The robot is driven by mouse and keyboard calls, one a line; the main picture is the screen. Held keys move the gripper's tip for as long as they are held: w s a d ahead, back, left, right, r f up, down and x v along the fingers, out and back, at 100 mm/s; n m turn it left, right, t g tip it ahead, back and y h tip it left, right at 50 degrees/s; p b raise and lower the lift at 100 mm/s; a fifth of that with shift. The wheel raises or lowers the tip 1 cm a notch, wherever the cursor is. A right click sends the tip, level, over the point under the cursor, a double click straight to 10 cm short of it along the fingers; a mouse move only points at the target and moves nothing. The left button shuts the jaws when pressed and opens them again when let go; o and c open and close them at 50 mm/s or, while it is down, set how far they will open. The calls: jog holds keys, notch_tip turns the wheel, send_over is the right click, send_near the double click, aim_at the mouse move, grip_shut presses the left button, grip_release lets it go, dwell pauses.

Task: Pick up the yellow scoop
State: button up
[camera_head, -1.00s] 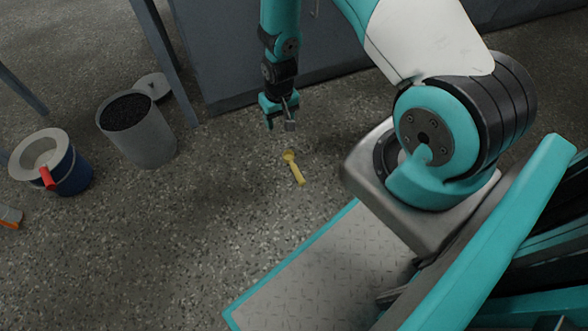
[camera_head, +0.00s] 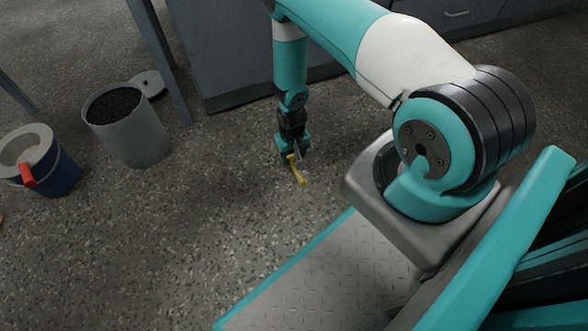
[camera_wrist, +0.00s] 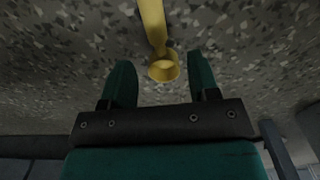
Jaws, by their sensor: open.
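The yellow scoop (camera_head: 298,173) lies on the speckled floor, beside the front edge of my base. In the wrist view, the scoop (camera_wrist: 153,28) has its round bowl near the gap between my fingers and its handle running up out of the frame. My gripper (camera_head: 293,158) is low over the floor at the scoop's bowl end and partly overlaps it in the head view. In the wrist view my gripper (camera_wrist: 160,80) is open, with one green finger on each side of the bowl. I see no clear contact between the fingers and the scoop.
A grey bin (camera_head: 133,136) with dark grains stands at the left, with a round lid (camera_head: 150,83) behind it. A blue bucket (camera_head: 62,172) with a red-handled item (camera_head: 27,175) is at the far left. Grey cabinets (camera_head: 225,60) stand behind. Floor left of the scoop is clear.

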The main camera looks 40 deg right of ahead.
aim_at(293, 164)
jog(key=f+b, duration=0.4)
jog(key=f, duration=0.1)
jog(key=shift+s+f, duration=0.15)
jog(key=shift+s, duration=0.2)
grip_shut()
jog(key=shift+r, duration=0.2)
notch_tip(293, 164, up, 20)
jog(key=p, duration=1.1)
jog(key=shift+f, duration=0.1)
